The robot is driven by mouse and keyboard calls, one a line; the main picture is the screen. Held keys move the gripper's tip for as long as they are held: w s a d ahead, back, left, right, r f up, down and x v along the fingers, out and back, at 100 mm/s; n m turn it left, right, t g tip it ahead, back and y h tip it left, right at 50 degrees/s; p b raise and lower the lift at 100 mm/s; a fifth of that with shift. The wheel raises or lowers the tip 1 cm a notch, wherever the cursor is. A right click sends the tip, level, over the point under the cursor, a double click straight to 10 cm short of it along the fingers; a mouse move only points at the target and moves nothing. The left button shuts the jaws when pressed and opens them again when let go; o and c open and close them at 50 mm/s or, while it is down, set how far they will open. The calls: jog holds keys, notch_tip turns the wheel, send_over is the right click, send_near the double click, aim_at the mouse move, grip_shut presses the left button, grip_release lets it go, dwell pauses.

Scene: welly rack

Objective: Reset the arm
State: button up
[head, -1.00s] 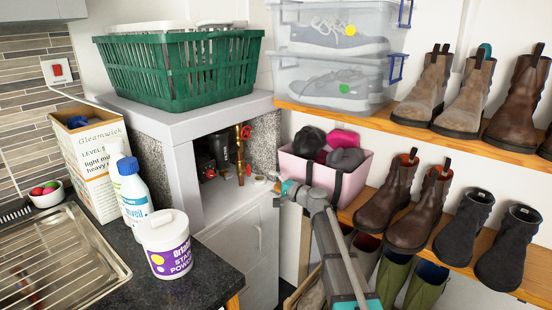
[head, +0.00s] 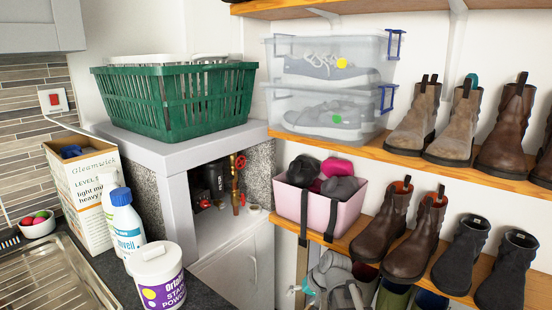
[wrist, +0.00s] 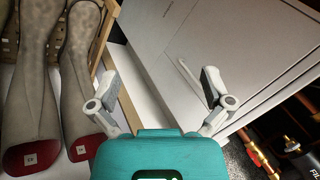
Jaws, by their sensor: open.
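My gripper (wrist: 160,88) is open in the wrist view, with its two grey fingers spread wide and nothing between them. Beyond it are a pale cabinet door (wrist: 205,60) and white floor. In the head view my arm is low at the bottom, below the pink bin (head: 318,208) and in front of the lower shelf. A teal part of my gripper shows there, but its fingers are too small to make out. I see no object held.
Brown boots (head: 382,222) and dark boots (head: 462,255) stand on the lower shelf. A green basket (head: 175,100) sits on the counter unit.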

jog(key=s+d+f+g+h+p, duration=0.1)
jog(key=s+d+g+h, duration=0.3)
jog(key=s+d, duration=0.65)
notch_tip(320, 180, up, 14)
jog(key=t+h+p, duration=0.1)
jog(key=p, duration=1.3)
jog(key=shift+s+a+p, duration=0.2)
jog(key=shift+a+p, duration=0.1)
jog(key=shift+a, duration=0.1)
dwell(0.7)
